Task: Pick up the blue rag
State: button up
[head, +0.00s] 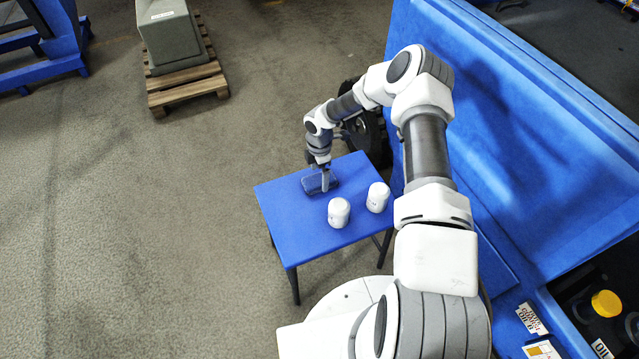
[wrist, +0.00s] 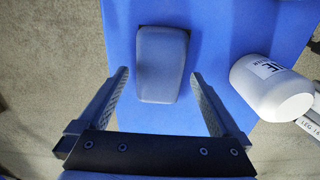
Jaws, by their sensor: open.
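The blue rag (head: 311,185) is a dark blue, folded, block-like bundle lying on the blue table (head: 285,222), near its far edge. In the wrist view the rag (wrist: 161,68) lies between and ahead of my gripper's two fingers. My gripper (head: 325,184) is over the rag in the head view and partly covers it. In the wrist view my gripper (wrist: 160,82) is open, with a finger on each side of the rag and a visible gap on both sides. I cannot tell how far the fingertips are above the tabletop.
Two white containers, a nearer one (head: 339,212) and one further right (head: 378,197), stand on the table. One white container (wrist: 272,88) shows right of my right finger. A large blue structure (head: 520,150) rises at the right. The table's left part is clear.

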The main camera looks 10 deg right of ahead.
notch_tip(320, 180, down, 2)
jog(key=shift+r, duration=0.1)
jog(key=c, duration=1.2)
jog(key=shift+r, duration=0.45)
jog(key=r, duration=0.2)
jog(key=r+p, duration=0.1)
jog(key=r, duration=0.1)
jog(key=shift+s+d, duration=0.1)
jog(key=shift+d, duration=0.3)
jog(key=s+d+r+p, duration=0.1)
jog(key=d+r, duration=0.1)
jog(key=d, duration=0.1)
jog(key=s+d+r+p, duration=0.1)
jog(key=s+d+r, duration=0.1)
jog(key=d, duration=0.1)
jog(key=s+d+r+p, duration=0.1)
jog(key=d+r, duration=0.1)
jog(key=d, duration=0.2)
jog(key=shift+s, duration=0.3)
